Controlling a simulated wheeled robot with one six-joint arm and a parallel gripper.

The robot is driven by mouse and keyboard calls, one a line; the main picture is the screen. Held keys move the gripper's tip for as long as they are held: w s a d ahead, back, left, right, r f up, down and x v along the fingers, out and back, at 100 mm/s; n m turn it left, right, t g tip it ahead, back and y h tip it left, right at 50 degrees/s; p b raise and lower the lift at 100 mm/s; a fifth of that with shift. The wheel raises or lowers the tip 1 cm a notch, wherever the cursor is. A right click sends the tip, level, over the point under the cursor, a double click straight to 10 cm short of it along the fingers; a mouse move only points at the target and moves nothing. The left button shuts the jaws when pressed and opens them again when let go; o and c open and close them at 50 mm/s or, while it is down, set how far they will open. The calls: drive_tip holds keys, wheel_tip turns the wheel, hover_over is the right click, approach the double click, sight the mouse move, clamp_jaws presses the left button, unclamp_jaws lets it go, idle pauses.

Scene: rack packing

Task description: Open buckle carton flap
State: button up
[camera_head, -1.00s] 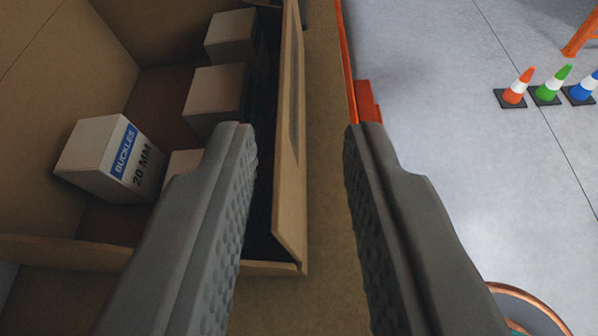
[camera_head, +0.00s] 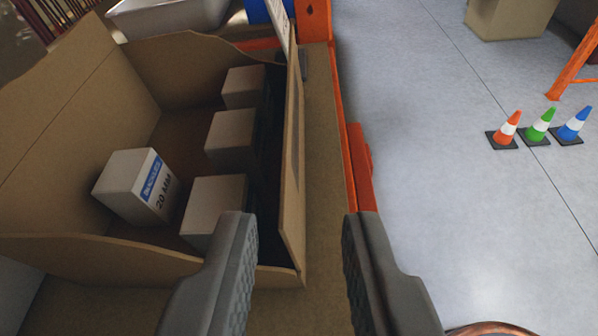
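An open brown carton (camera_head: 95,248) stands on a shelf at the left. Inside it sit several small boxes, one of them a white box labelled "BUCKLES 20 MM" (camera_head: 138,187). A cardboard flap (camera_head: 291,190) stands upright along the carton's right side. My gripper (camera_head: 297,215) is open, with its two dark fingers reaching in from the bottom. The left finger overlaps the carton's near right corner in the picture and the right finger is over the shelf edge. The flap lies between the fingers in the picture; I see no contact. The right finger's lower part is cut off.
An orange shelf beam (camera_head: 352,160) runs along the right of the brown shelf board (camera_head: 325,200). A grey tray (camera_head: 165,14) stands behind the carton. Orange, green and blue cones (camera_head: 540,125) stand on the open grey floor at the right.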

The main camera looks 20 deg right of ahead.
drive_tip(key=w+d+f+n+y, duration=0.25)
drive_tip(key=d+f, duration=0.35)
drive_tip(key=d, duration=0.3)
drive_tip(key=w+d+f+n+y, duration=0.2)
drive_tip(key=w+d+f+n, duration=0.15)
drive_tip(key=d+f, duration=0.4)
drive_tip(key=s+d+f+t, duration=0.1)
drive_tip(key=s+d+f, duration=0.4)
drive_tip(key=d+f, duration=0.2)
drive_tip(key=s+d+f+t+y, duration=0.1)
drive_tip(key=s+d+f+t, duration=0.1)
drive_tip(key=s+d+f, duration=0.3)
drive_tip(key=s+d+f+n+t, duration=0.1)
drive_tip(key=s+d+f+t, duration=0.1)
drive_tip(key=s+d+f, duration=0.3)
drive_tip(key=d+f, duration=0.4)
drive_tip(key=f, duration=0.3)
drive_tip(key=shift+d+f+y, duration=0.25)
drive_tip(key=shift+d+y, duration=0.05)
drive_tip(key=shift+y, duration=0.05)
drive_tip(key=shift+w, duration=0.1)
